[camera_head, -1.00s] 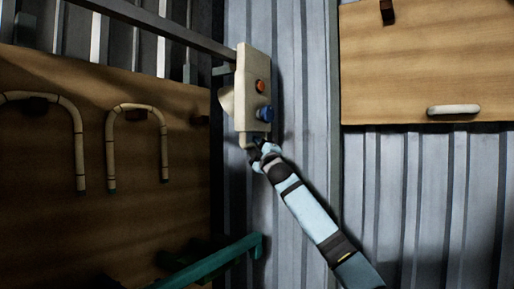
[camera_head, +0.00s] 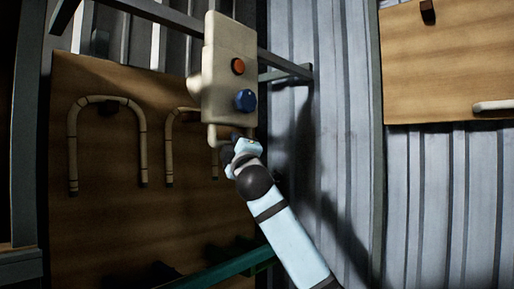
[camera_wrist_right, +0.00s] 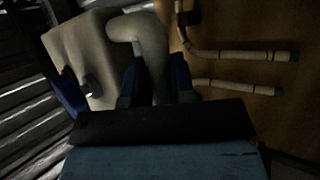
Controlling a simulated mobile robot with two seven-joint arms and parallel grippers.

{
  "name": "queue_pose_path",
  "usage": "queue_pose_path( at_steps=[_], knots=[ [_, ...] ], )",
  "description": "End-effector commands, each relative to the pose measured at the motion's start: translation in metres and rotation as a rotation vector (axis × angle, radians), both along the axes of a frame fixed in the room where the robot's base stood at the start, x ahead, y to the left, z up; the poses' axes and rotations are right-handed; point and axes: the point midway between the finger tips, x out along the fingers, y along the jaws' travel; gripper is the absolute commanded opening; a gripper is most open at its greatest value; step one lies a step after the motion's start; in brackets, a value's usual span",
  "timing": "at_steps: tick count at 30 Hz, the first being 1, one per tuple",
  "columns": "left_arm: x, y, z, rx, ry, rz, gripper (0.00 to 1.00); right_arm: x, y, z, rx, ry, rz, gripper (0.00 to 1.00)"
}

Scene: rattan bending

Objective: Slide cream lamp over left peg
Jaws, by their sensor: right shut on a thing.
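The cream lamp (camera_head: 217,75) is an upright, box-shaped thing with an orange knob and a blue knob. My right gripper (camera_head: 236,147) is shut on the handle at its lower end and holds it up in front of the left board. In the right wrist view, the curved handle (camera_wrist_right: 150,60) runs between the fingers. A dark peg (camera_head: 108,108) on the left board carries a bent rattan cane. Another dark peg (camera_head: 428,12) stands out from the right board. I cannot tell which one is the left peg. My left gripper is not in view.
Bent canes (camera_head: 143,140) hang on the left wooden board (camera_head: 105,220), one partly behind the lamp. A dark metal rail (camera_head: 165,15) runs behind the lamp. A green bar (camera_head: 225,268) lies low. The right board (camera_head: 450,60) bears a cream bar (camera_head: 495,105).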

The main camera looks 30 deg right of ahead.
Motion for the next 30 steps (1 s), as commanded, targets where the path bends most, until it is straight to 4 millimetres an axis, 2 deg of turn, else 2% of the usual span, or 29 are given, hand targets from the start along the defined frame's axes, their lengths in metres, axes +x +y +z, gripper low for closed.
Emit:
queue_pose_path(
  at_steps=[1, 9, 15, 21, 30],
  knots=[
    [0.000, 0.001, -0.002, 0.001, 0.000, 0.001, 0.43, -0.006, 0.017, -0.002, 0.000, -0.002, 0.007, 0.00],
    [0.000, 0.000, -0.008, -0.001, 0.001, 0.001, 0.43, -0.041, 0.099, -0.001, 0.000, -0.003, 0.008, 0.00],
    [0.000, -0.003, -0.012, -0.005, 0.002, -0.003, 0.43, -0.061, 0.148, -0.001, 0.000, -0.001, 0.006, 0.00],
    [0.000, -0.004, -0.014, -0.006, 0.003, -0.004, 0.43, -0.074, 0.178, 0.000, -0.001, -0.002, 0.003, 0.00],
    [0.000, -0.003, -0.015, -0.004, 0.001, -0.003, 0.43, -0.080, 0.194, 0.000, -0.002, -0.002, 0.002, 0.00]
  ],
)
